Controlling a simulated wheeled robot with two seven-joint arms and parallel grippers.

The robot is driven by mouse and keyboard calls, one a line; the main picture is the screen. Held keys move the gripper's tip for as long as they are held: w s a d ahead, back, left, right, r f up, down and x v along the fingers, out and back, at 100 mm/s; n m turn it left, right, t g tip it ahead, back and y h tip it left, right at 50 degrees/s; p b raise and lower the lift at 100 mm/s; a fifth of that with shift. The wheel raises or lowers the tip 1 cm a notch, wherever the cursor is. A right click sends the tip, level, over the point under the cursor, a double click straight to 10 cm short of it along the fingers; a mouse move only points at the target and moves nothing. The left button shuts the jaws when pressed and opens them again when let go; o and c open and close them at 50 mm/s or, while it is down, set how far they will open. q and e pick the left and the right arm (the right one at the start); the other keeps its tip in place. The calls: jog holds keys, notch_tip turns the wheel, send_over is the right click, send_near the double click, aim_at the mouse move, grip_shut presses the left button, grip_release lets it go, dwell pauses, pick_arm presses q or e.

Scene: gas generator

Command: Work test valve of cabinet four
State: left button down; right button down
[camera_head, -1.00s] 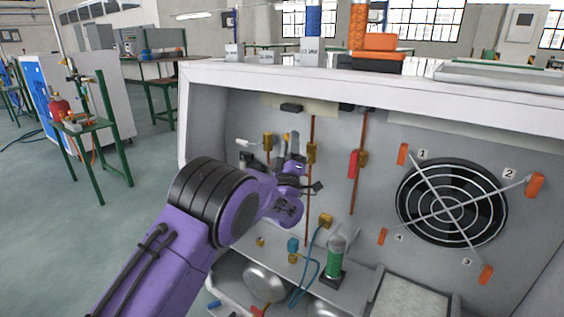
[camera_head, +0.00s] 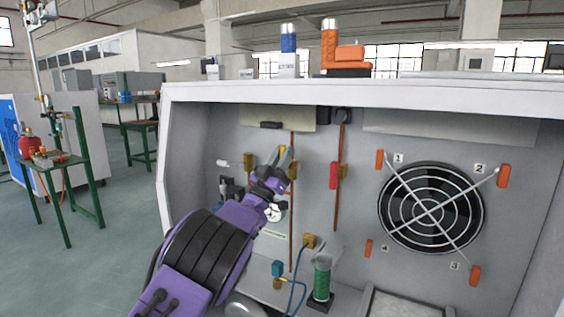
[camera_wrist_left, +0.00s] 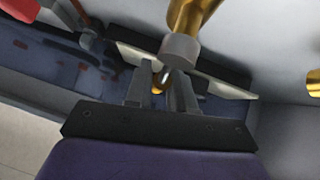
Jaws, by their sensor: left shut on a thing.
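Inside the open white cabinet, my left gripper (camera_head: 280,157) is at the brass valve (camera_head: 293,171) on a thin copper pipe on the back wall. A small orange-yellow spot shows between the fingers. The gripper and wrist partly cover the valve in the head view. My right gripper is not in view.
A red valve part (camera_head: 334,176) stands on a second copper pipe to the right. A round fan grille (camera_head: 431,207) with orange clips is farther right. Below are a green cylinder (camera_head: 322,280) and a blue hose (camera_head: 296,290). The cabinet's left wall is close to my arm.

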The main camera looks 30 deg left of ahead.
pick_arm(q)
jog(key=shift+d+f+m+h, duration=0.1)
jog(key=shift+m+h, duration=0.2)
jog(key=c, duration=1.1)
grip_release()
jog(key=b+v, duration=0.1)
jog(key=v, duration=0.9)
jog(key=shift+s+f, duration=0.1)
jog(key=shift+s, duration=0.15)
